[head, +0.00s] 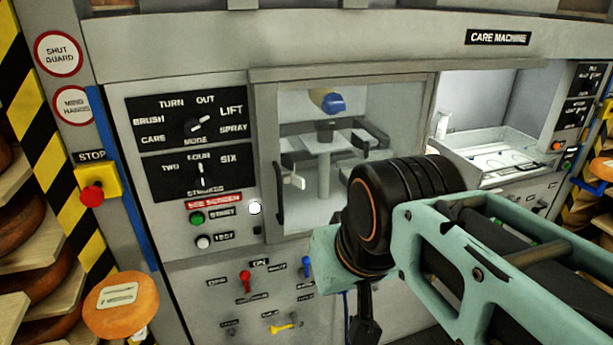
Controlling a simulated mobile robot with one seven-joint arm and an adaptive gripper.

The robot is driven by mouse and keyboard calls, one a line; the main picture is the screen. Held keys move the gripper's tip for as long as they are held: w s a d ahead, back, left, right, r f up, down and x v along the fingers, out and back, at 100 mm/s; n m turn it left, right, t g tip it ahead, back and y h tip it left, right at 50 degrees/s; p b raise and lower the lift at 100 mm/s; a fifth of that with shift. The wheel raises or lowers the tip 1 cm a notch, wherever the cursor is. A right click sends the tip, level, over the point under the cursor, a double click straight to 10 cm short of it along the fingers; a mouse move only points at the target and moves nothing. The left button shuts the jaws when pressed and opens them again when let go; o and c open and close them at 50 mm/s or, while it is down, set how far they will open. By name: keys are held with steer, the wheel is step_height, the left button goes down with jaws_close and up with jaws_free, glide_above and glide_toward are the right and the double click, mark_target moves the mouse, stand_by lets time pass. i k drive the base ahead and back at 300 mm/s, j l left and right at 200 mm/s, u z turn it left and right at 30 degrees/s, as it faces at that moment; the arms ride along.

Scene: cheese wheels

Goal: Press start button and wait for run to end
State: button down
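The care machine's front panel fills the middle of the head view. The green start button (197,218) sits at the panel's lower left, under a red label (213,201). A white button (204,242) is just below it, and a round white lamp or knob (255,208) is to its right. My arm reaches in from the right. My gripper (364,326) appears as a dark shape below the wrist, right of the start button and apart from it. Its fingers are mostly hidden or too dark to tell open from shut.
A mode dial (194,126) and strokes dial (201,180) sit above the buttons. A clear guard door (350,110) covers the chamber. A red stop button (92,196) is at left. Red (244,281), blue (306,266) and yellow (284,328) levers are below. A cheese wheel (121,304) stands lower left.

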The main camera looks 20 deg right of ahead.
mark_target(197, 220)
steer(key=z, duration=0.65)
steer(key=u, duration=1.3)
